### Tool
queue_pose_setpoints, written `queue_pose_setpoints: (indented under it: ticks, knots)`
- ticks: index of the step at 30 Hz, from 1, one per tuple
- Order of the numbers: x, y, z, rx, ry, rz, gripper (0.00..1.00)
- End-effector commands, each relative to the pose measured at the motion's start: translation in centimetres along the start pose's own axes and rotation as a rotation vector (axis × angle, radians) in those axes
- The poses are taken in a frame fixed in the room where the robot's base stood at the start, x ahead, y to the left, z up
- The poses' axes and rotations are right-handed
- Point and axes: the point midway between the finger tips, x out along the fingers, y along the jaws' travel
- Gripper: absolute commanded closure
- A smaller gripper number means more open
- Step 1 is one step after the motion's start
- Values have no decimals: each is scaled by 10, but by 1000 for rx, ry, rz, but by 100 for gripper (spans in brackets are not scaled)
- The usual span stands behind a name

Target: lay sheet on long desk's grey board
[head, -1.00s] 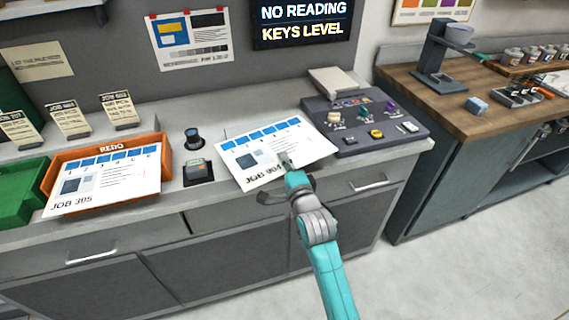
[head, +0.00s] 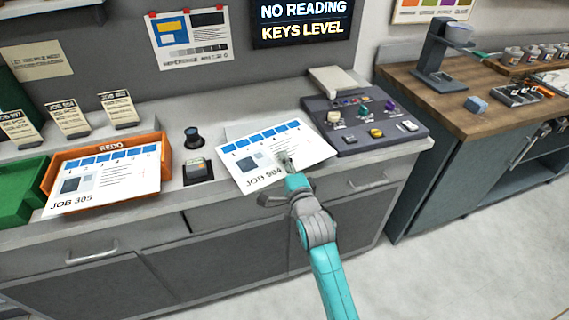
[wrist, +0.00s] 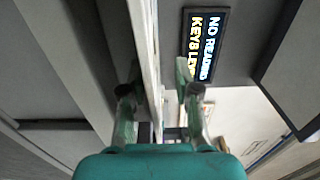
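A white sheet (head: 245,163) marked JOB 904, with a row of blue patches, is at the front middle of the long desk (head: 412,150), left of the control console. It looks nearly flat, with its front side close to the desk's front edge. A grey board (head: 235,131) shows only as a strip behind the sheet; the sheet hides the rest. My gripper (head: 287,163) is at the sheet's front right side, one finger above it. In the wrist view my gripper (wrist: 158,92) has its fingers apart, either side of a thin pale edge; contact is unclear.
An orange REDO tray (head: 168,160) with a JOB 305 sheet (head: 120,183) stands left. A small device (head: 197,170) and a dark knob (head: 193,138) stand between. The console (head: 345,143) is close on the right. A wooden counter (head: 400,85) is further right.

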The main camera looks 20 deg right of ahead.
Motion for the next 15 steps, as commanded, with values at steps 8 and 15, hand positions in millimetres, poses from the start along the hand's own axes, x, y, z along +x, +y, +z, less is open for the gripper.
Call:
queue_pose_setpoints:
  ticks: [8, 15]
  knots:
    - [-43, 3, 0, 0, 0, 4, 69]
    - [-87, 2, 0, 0, 0, 3, 69]
